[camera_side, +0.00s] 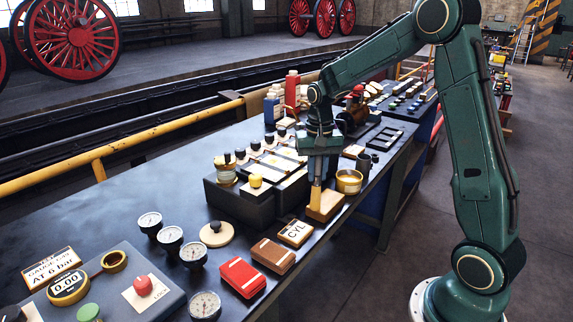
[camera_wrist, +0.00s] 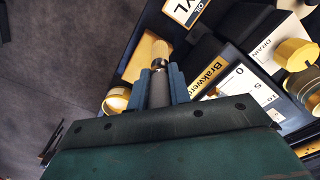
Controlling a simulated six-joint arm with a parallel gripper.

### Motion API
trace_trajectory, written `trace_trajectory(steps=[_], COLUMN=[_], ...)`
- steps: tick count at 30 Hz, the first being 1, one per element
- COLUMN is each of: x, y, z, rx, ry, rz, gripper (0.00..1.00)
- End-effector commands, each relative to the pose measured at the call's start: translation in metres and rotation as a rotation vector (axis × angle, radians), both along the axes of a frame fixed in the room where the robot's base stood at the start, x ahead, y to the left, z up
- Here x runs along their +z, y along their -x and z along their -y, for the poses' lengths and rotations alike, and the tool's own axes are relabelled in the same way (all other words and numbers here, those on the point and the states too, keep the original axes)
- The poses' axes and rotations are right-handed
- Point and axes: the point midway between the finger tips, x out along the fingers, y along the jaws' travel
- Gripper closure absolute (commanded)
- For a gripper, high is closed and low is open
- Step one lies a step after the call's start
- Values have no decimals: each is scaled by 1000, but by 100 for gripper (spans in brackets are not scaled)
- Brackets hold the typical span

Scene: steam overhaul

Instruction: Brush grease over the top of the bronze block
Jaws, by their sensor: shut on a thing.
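My gripper (camera_side: 318,172) is shut on a brush (camera_side: 316,196), which points down. In the wrist view the brush (camera_wrist: 160,50) shows a grey handle between the blue fingers and a pale tan end. The bronze block (camera_side: 328,206) is a golden-tan block near the table's right edge, directly under the brush. It also shows behind the brush in the wrist view (camera_wrist: 141,58). The brush end appears at the block's top, but I cannot tell whether it touches. A yellow-rimmed grease pot (camera_side: 349,182) stands just behind and right of the block; it is partly hidden in the wrist view (camera_wrist: 117,99).
A dark stepped stand (camera_side: 240,203) with labelled slots and a yellow-capped jar is close on the left. Gauges stand at front left. The table's right edge is close.

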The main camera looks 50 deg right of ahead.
Motion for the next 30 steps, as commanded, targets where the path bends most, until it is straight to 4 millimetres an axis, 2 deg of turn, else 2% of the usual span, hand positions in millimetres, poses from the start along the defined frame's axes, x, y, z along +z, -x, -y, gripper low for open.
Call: trace_trajectory(steps=[2,30], x=[0,0], y=[0,0], z=[-8,80], rx=[3,-3], ry=[0,1], rz=[0,1], gripper=[100,100])
